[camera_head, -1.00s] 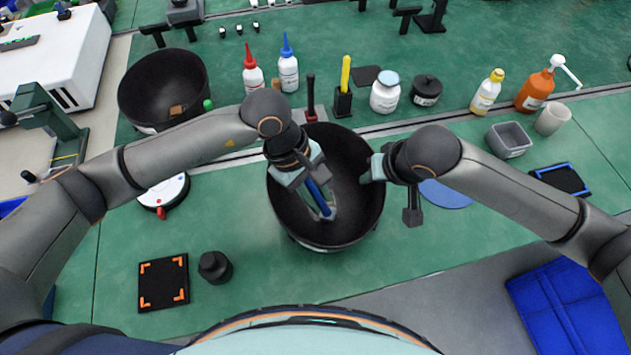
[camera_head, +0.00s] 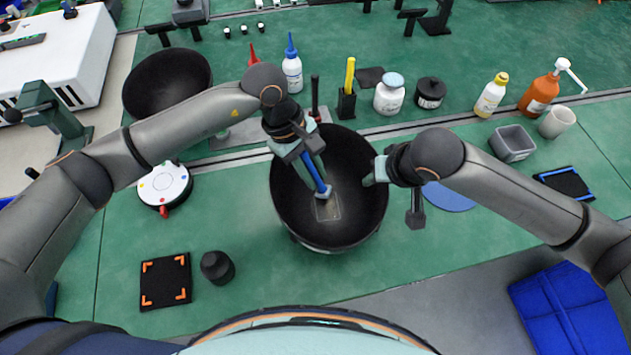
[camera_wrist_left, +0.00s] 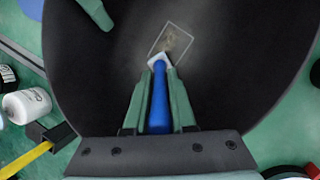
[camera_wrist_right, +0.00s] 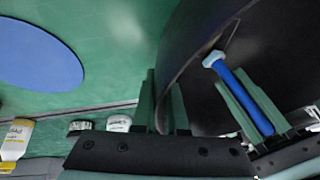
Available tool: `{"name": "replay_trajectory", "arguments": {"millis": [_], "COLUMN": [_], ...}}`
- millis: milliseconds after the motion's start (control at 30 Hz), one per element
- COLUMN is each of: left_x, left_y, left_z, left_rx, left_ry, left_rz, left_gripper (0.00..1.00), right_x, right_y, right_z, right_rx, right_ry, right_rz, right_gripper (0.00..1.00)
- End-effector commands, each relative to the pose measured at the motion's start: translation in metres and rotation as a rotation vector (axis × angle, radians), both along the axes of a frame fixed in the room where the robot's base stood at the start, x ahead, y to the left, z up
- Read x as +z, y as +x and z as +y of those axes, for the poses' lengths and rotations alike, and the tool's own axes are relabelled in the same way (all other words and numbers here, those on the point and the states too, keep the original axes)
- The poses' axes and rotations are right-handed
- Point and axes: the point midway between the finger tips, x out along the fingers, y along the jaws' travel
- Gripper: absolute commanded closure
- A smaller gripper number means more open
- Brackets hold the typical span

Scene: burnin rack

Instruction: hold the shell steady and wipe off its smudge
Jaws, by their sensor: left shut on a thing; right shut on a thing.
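The shell (camera_head: 355,170) is a black bowl standing tilted in the middle of the bench. A thin pale square outline lies on its inner wall, with a faint brownish smudge (camera_wrist_left: 172,40) inside it. My left gripper (camera_head: 314,168) is shut on a blue-handled wiping tool (camera_wrist_left: 158,105) inside the shell. The tool's white tip (camera_wrist_left: 160,60) is at the square's near edge; I cannot tell whether it touches the wall. My right gripper (camera_head: 374,172) is shut on the shell's right rim, which passes between its fingers in the right wrist view (camera_wrist_right: 165,90).
A second black bowl (camera_head: 160,75) stands at the back left. Bottles, a white jar (camera_head: 389,95) and a yellow-handled tool (camera_head: 349,75) stand behind the shell. A black cylinder (camera_head: 217,266) and black mat (camera_head: 165,281) lie front left. A blue disc (camera_head: 449,197) lies right.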

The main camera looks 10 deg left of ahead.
Motion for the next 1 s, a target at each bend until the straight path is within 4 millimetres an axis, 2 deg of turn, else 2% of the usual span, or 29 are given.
{"name": "replay_trajectory", "arguments": {"millis": [167,1000], "left_x": [0.000,0.000], "left_y": [0.013,-0.064], "left_z": [0.003,-0.016], "left_rx": [-0.001,-0.001], "left_ry": [0.000,0.000], "left_rz": [-0.003,0.000], "left_gripper": [1.00,1.00], "right_x": [-0.002,-0.002], "right_y": [-0.001,-0.001], "right_z": [-0.001,-0.001], "right_rx": [-0.001,-0.001], "right_ry": [-0.006,-0.006], "right_rz": [0.004,0.004], "right_gripper": [1.00,1.00]}}
